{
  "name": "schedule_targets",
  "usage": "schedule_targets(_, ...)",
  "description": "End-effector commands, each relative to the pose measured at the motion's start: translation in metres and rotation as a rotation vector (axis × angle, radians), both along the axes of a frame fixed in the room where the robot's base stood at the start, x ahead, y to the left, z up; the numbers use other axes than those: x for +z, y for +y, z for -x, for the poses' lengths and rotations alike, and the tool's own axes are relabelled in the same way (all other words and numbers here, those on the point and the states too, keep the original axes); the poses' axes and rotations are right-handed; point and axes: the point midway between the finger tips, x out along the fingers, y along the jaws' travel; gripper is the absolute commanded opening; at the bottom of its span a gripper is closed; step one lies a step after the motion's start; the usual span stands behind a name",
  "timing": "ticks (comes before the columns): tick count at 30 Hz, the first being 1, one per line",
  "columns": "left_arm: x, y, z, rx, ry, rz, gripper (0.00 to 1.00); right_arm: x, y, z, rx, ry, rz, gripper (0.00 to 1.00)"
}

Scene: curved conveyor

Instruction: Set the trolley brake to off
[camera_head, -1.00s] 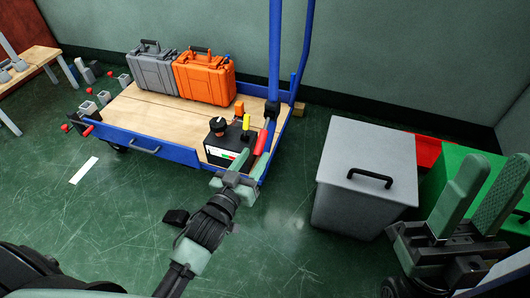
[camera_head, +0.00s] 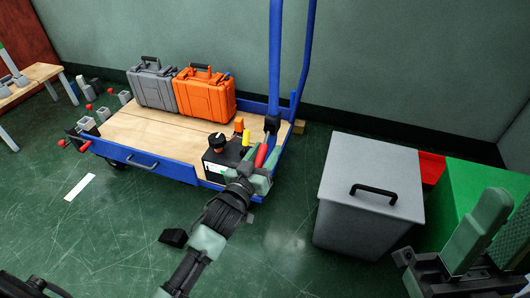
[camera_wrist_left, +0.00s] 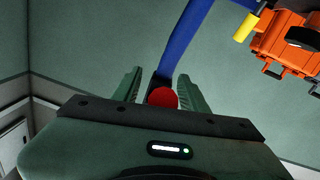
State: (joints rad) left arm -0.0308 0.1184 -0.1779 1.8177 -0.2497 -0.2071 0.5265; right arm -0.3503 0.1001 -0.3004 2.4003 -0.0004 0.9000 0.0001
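The blue-framed trolley (camera_head: 150,160) has a wooden deck. At its right front corner is a black control box (camera_head: 215,168) with a black knob (camera_head: 217,142) and a yellow handle (camera_head: 246,145). A red-handled lever (camera_head: 261,155) stands beside the box near the blue post; I cannot tell from its look which setting it is in. My left gripper (camera_head: 260,175) is at the red handle. In the left wrist view, the round red handle end (camera_wrist_left: 163,98) lies between its spread fingers, with gaps at both sides. My right gripper (camera_head: 492,235) is open and empty at the lower right.
A grey case (camera_head: 152,85) and an orange case (camera_head: 204,97) stand on the deck. A grey lidded bin (camera_head: 365,200), a green box (camera_head: 465,185) and a red box (camera_head: 431,168) stand right of the trolley. A small black block (camera_head: 173,238) lies on the floor.

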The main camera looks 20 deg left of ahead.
Motion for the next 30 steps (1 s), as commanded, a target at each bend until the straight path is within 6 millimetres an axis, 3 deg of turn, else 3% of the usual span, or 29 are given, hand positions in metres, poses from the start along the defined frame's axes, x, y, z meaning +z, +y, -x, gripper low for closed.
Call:
schedule_targets(1,-0.0001,0.0001,0.0002,0.0,0.0,0.0,0.32,0.0,0.0,0.0,0.0,0.0,0.0,0.36)
schedule_targets(4,-0.0002,0.0001,0.0002,0.0,0.0,0.0,0.04,0.0,0.0001,-0.0001,0.0,0.0,0.0,0.36)
schedule_targets(5,-0.0002,0.0001,0.0003,0.0,0.0,0.0,0.0,0.0,0.0,-0.0001,0.0,0.0,0.0,0.36)
schedule_targets(30,-0.0009,-0.0002,0.0006,0.0,0.001,0.001,0.0,-0.0002,0.0,-0.0002,0.0,0.001,0.0,0.36)
